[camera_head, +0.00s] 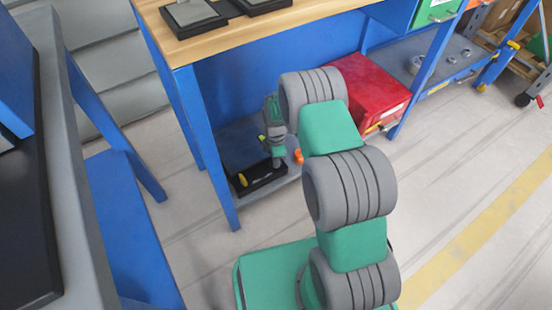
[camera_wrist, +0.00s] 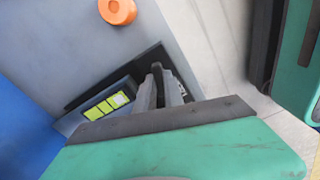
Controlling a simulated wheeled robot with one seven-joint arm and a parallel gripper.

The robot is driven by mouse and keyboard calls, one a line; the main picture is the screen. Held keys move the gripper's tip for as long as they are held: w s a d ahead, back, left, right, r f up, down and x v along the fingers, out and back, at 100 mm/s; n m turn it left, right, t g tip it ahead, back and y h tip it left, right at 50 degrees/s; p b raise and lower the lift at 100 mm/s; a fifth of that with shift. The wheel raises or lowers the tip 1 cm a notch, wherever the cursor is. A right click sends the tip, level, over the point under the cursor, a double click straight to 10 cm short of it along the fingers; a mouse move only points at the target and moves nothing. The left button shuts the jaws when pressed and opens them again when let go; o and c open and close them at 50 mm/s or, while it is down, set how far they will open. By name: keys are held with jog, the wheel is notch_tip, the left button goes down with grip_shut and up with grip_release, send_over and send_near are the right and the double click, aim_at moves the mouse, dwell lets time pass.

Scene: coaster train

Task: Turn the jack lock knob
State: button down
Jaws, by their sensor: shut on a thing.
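My gripper (camera_wrist: 160,92) points down at a black base (camera_wrist: 150,60) on the lower shelf. Its two grey fingers are shut on a small dark part (camera_wrist: 157,69), which looks like the jack lock knob, though the fingers hide most of it. Beside the fingers lies a grey bar with yellow-green squares (camera_wrist: 105,105). In the head view my gripper (camera_head: 278,163) is low under the workbench, at the right end of the black base (camera_head: 262,184). A yellow part (camera_head: 243,180) shows at the left end of the base.
An orange round piece (camera_wrist: 117,11) stands apart from the fingers; it also shows in the head view (camera_head: 298,156). A red box (camera_head: 368,90) is right of my arm. The workbench top (camera_head: 240,32) hangs over the shelf, with a blue leg (camera_head: 208,150) at the front left.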

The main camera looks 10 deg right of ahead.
jog(key=n, duration=0.3)
jog(key=shift+w+n, duration=0.1)
jog(key=shift+n, duration=0.3)
jog(key=shift+d+n+p, duration=0.1)
jog(key=shift+n+p, duration=0.25)
jog(key=shift+n, duration=1.45)
jog(key=c, duration=1.4)
grip_release()
jog(key=shift+c, duration=0.2)
notch_tip(320, 180, up, 8)
jog(key=p, duration=0.3)
jog(key=shift+f, duration=0.1)
